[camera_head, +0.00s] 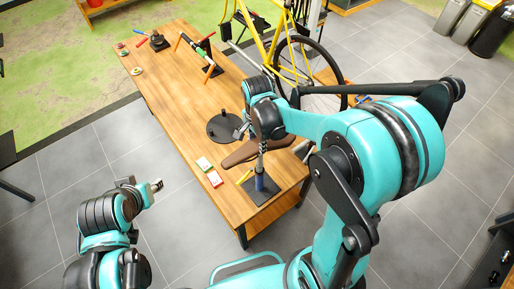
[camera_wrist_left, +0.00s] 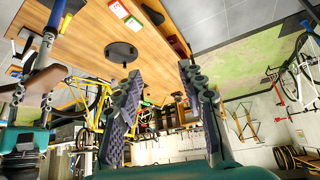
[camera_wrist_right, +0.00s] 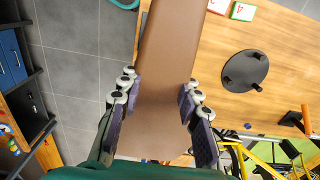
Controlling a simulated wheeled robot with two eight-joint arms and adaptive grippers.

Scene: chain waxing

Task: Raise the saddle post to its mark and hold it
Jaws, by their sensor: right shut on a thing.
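The brown saddle (camera_head: 239,155) sits on top of a thin metallic saddle post (camera_head: 261,161), which stands upright in a blue tube (camera_head: 261,183) on a dark base plate (camera_head: 257,194) at the table's near end. My right gripper (camera_wrist_right: 158,84) is shut on the saddle, one finger on each side, as the right wrist view shows. In the head view the right arm partly hides the saddle. My left gripper (camera_wrist_left: 160,74) is open and empty, off the table's left side, apart from the saddle and post.
The wooden table (camera_head: 180,95) carries a dark round disc (camera_head: 222,128), a green card (camera_head: 204,163), a red card (camera_head: 215,179) and a yellow piece (camera_head: 244,176) near the post. A yellow bicycle (camera_head: 266,45) stands beyond the table's right side.

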